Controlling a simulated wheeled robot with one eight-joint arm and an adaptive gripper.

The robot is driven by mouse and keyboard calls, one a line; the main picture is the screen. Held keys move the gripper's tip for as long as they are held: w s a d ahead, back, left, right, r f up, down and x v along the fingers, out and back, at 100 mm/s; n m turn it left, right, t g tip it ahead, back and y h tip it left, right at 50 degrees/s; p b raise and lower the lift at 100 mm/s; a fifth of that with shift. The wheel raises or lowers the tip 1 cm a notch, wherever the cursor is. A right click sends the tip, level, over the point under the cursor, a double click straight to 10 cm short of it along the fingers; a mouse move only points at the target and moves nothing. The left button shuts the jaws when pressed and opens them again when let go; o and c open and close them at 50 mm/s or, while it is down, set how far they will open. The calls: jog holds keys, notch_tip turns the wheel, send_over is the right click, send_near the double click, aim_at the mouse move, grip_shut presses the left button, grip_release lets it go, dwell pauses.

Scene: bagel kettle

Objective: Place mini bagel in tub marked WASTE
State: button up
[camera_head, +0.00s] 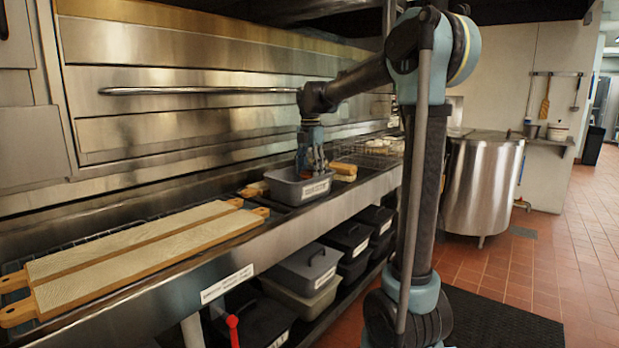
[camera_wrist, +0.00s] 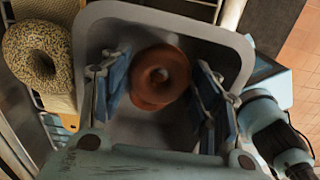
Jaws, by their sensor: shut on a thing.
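The brown mini bagel (camera_wrist: 177,72) is between the fingers of my gripper (camera_wrist: 161,84) in the wrist view. Another brown rounded edge shows just below it; I cannot tell whether that is a second bagel. Behind the bagel is the inside of the grey tub (camera_wrist: 235,42). In the head view the tub (camera_head: 283,189) stands on the steel counter, with a white label on its front that is too small to read. My gripper (camera_head: 312,168) points down into the tub's opening there, and the bagel is hidden in that view.
A seeded bagel (camera_wrist: 19,52) lies outside the tub in the wrist view. Two long wooden boards (camera_head: 150,245) lie on the counter at left. A yellowish block (camera_head: 345,168) sits right of the tub. Lidded bins (camera_head: 305,270) stand on the shelf below. A steel kettle (camera_head: 483,185) stands at right.

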jog(key=shift+f, duration=0.95)
jog(key=shift+f, duration=0.3)
jog(key=o, duration=1)
